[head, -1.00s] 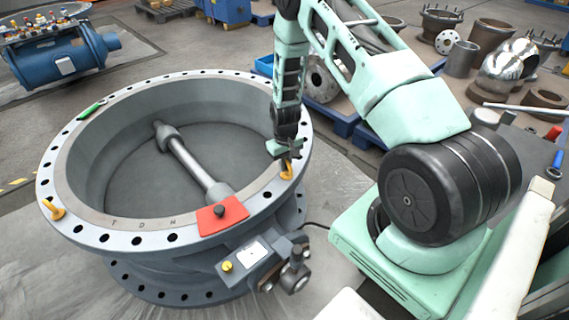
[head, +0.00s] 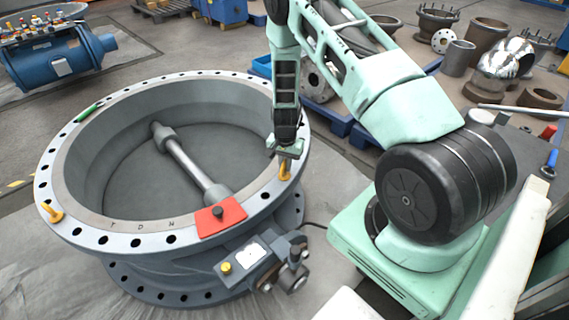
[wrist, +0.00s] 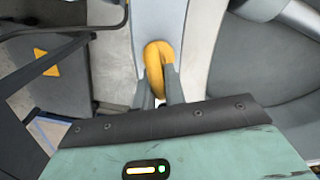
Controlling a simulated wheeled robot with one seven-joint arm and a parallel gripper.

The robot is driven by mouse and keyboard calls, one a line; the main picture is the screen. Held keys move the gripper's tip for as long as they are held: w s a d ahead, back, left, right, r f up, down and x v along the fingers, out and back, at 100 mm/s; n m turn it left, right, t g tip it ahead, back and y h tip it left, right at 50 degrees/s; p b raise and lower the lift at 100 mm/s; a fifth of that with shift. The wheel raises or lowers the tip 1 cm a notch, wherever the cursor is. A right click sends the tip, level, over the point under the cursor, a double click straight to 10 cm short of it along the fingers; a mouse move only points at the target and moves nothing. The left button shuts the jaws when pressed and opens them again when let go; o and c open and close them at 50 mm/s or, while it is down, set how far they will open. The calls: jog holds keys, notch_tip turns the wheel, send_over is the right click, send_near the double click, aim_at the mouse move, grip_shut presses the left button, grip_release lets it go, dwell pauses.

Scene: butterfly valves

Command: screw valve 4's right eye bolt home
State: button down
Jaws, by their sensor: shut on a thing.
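Valve 4 is the large grey ring body (head: 150,226), lying with its flange facing up. The right eye bolt (head: 284,173) is yellow and stands on the right side of the flange rim. In the wrist view the yellow eye (wrist: 155,58) shows between my two fingers. My gripper (head: 285,160) is shut on this eye bolt from above; it also shows in the wrist view (wrist: 159,88). The bolt's thread and its seat on the flange are hidden. A second yellow eye bolt (head: 53,212) stands on the left of the rim.
A red plate with a black knob (head: 232,212) lies on the front rim, and a green object (head: 90,112) on the back left rim. A shaft (head: 185,160) crosses the bore. A grey gearbox (head: 252,262) sticks out at the front. Blue pallets with metal parts stand behind.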

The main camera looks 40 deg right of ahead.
jog(key=shift+m, duration=1)
jog(key=c, duration=1.5)
grip_release()
jog(key=shift+o, duration=0.2)
jog(key=shift+r, duration=0.1)
notch_tip(320, 180, up, 17)
jog(key=p, duration=0.1)
jog(key=shift+r, duration=0.15)
